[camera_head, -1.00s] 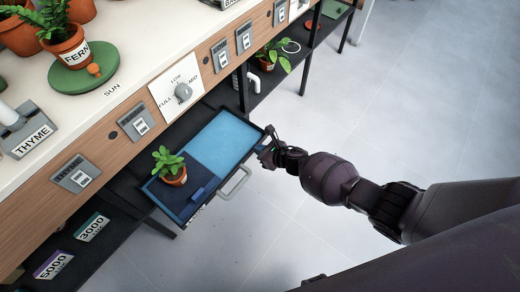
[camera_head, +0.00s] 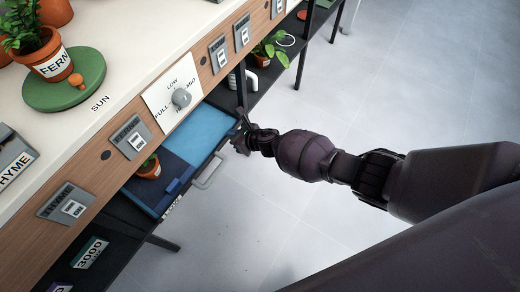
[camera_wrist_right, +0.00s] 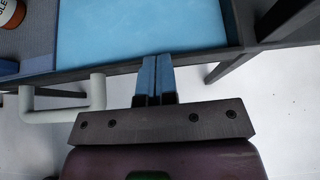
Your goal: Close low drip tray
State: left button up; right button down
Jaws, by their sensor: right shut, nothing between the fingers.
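The low drip tray (camera_head: 218,140) is a dark drawer with a blue liner, partly pulled out under the bench. A small potted plant (camera_head: 149,167) stands in it, its top hidden under the bench front. The tray's pale handle (camera_head: 208,172) is on its front; it also shows in the right wrist view (camera_wrist_right: 62,116). My right gripper (camera_head: 241,132) is at the tray's front edge, near its far corner. In the right wrist view my gripper's fingers (camera_wrist_right: 156,76) are shut together with nothing between them, at the front wall and beside the handle. My left gripper is not in view.
The bench top holds a fern pot (camera_head: 53,63) on a green turntable (camera_head: 64,90). A grey knob (camera_head: 181,97) sits on the front panel above the tray. A leafy plant (camera_head: 271,48) is on the lower shelf. The floor in front is clear.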

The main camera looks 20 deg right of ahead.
jog(key=shift+w+a+f+b, duration=0.2)
jog(key=shift+w+a+b, duration=0.1)
jog(key=shift+w+a, duration=0.5)
jog(key=shift+w+r, duration=0.25)
jog(key=shift+w+r, duration=0.1)
jog(key=shift+r, duration=0.05)
